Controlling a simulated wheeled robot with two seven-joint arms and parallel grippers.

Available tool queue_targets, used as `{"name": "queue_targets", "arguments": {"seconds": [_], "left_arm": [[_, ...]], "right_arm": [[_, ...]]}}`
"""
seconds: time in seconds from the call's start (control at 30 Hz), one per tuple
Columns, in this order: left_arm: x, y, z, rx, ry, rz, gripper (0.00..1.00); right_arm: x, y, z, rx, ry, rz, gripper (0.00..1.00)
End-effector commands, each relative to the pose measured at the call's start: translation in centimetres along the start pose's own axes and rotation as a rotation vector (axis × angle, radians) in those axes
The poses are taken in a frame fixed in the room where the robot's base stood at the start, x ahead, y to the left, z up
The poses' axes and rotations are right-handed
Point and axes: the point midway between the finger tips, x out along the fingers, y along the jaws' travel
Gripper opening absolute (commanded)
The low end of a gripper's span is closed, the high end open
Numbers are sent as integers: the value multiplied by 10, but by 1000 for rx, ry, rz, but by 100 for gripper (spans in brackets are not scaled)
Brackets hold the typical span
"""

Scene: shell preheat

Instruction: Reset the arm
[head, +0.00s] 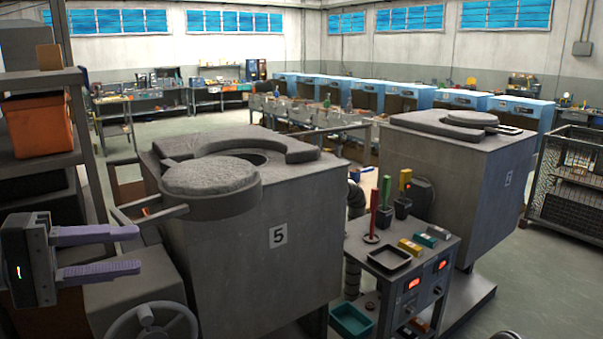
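My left gripper (140,250) is at the left edge in the head view. Its two purple fingers point right and are apart, with nothing between them. It is in front of the shelf rack and to the left of the grey furnace marked 5 (262,270). The furnace's round lid (210,174) is swung toward the near side, and a dark opening shows behind it. My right gripper is not in view.
A handwheel (150,325) is below the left gripper. An orange bin (38,125) sits on the shelf rack at the left. A control cart (395,280) with tools and a black tray (389,258) stands between furnace 5 and a second furnace (450,185). A wire cage (570,180) stands at the right.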

Motion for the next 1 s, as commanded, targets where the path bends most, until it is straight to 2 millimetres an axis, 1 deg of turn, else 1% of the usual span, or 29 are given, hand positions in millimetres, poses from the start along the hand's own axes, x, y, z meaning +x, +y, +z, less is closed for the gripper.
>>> {"name": "queue_targets", "arguments": {"seconds": [0.03, 0.17, 0.27, 0.33, 0.47, 0.57, 0.67, 0.7, 0.77, 0.8, 0.87, 0.9, 0.97, 1.0], "left_arm": [[0, -3, -7, 0, 28, -9, 38], [2, -13, -26, 2, 106, -38, 38], [6, -24, -41, 7, 173, -73, 38], [12, -36, -53, 13, 222, -110, 38], [33, -71, -77, 26, 306, -216, 38], [53, -108, -95, 45, 362, -321, 38], [77, -159, -110, 81, 411, -458, 38], [88, -186, -116, 103, 425, -525, 38], [104, -231, -120, 147, 438, -633, 38], [115, -262, -120, 181, 436, -703, 38], [129, -309, -115, 236, 421, -796, 38], [138, -339, -109, 274, 402, -850, 38], [151, -383, -95, 327, 360, -917, 38], [158, -411, -82, 358, 325, -954, 38]], "right_arm": [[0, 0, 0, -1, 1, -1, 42], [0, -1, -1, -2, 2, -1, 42], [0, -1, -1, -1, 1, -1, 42], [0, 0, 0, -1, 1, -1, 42], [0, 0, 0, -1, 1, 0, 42], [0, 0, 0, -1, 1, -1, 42], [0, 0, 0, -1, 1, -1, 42], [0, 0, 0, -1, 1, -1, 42], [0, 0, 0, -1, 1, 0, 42], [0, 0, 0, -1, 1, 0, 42], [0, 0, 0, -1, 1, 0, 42], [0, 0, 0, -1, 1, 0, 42], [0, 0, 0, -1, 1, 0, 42], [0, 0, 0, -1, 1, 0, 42]]}}
